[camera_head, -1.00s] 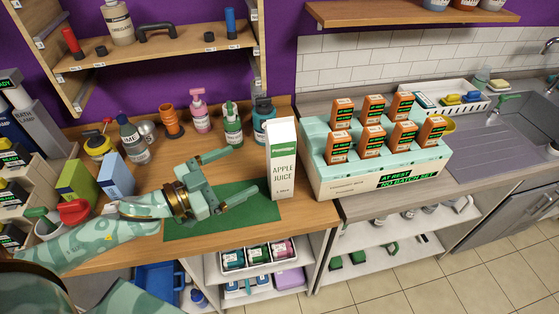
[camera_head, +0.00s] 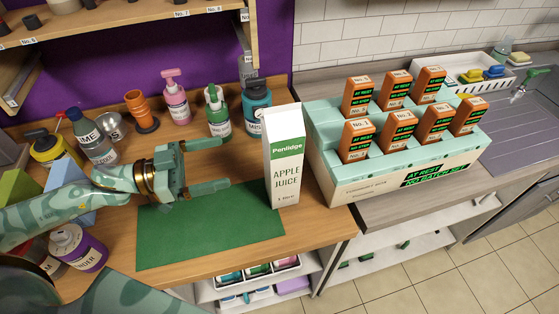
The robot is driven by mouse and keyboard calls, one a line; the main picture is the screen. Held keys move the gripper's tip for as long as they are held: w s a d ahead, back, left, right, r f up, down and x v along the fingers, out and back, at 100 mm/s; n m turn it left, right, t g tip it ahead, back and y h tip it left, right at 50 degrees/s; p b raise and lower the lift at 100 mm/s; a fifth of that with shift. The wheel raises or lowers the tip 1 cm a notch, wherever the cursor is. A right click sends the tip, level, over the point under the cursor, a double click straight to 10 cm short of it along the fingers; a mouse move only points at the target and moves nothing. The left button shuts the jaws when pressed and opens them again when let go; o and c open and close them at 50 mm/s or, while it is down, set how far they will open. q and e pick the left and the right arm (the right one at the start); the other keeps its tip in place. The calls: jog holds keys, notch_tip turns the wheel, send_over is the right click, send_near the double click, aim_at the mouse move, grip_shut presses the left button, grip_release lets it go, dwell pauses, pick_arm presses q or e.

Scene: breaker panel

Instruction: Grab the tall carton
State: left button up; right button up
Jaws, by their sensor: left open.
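The tall carton (camera_head: 284,165) is a white apple juice carton with a green band. It stands upright on the wooden counter at the right edge of a green mat (camera_head: 210,228). My left gripper (camera_head: 226,171) is to the left of the carton, over the mat, with its fingers apart and pointing right toward it. The jaws are empty, and a gap shows between the fingertips and the carton. My right gripper is not in view.
A pale green box (camera_head: 390,179) with several orange cartons stands just right of the juice carton. Several bottles, including a teal one (camera_head: 257,107), stand behind. A purple-labelled bottle (camera_head: 79,249) is at lower left. The mat is bare.

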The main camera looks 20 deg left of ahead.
aim_at(265, 151)
pick_arm(q)
jog(key=x, duration=1)
jog(key=shift+w+d, duration=0.15)
jog(key=shift+d, duration=0.1)
jog(key=x, duration=0.5)
jog(key=shift+w+d+f, duration=0.2)
jog(key=shift+d+f, duration=0.1)
jog(key=shift+d, duration=0.05)
jog(key=shift+a, duration=0.1)
jog(key=c, duration=1.8)
jog(key=shift+r, duration=0.1)
jog(key=shift+c, duration=0.5)
jog(key=shift+r, duration=0.1)
